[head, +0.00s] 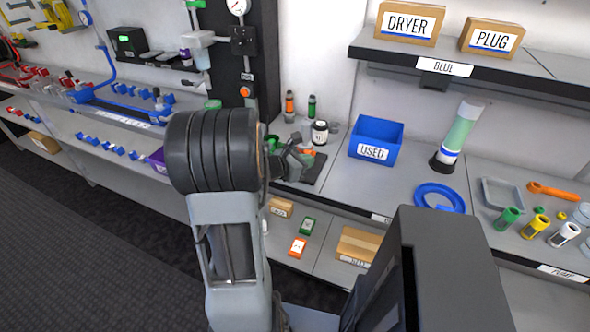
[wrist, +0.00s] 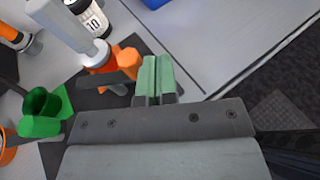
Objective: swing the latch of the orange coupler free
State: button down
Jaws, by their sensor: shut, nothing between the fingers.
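The orange coupler (wrist: 108,68) sits on a dark mat just left of my fingertips in the wrist view. A grey cylinder stands against it, and a dark bar crosses its near side; I cannot tell whether this bar is the latch. My gripper (wrist: 156,76) is shut, its two green fingertips together and empty. The fingertips lie close beside the coupler's right end; I cannot tell whether they touch it. In the head view a bit of the orange coupler (head: 308,154) shows beside my gripper (head: 296,158), which my arm partly hides.
A green cup-shaped part (wrist: 42,112) lies left of the coupler. A white jar marked 10 (wrist: 93,18) stands behind it. The blue USED bin (head: 376,138) stands to the right on the bench. Bare grey bench lies right of my fingertips.

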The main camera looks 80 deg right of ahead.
jog(key=w+a+r, duration=0.1)
jog(key=w+a, duration=0.1)
jog(key=a, duration=0.4)
jog(key=w+a+r+b, duration=0.1)
jog(key=a+r, duration=0.1)
jog(key=a, duration=0.4)
jog(key=shift+w, duration=0.4)
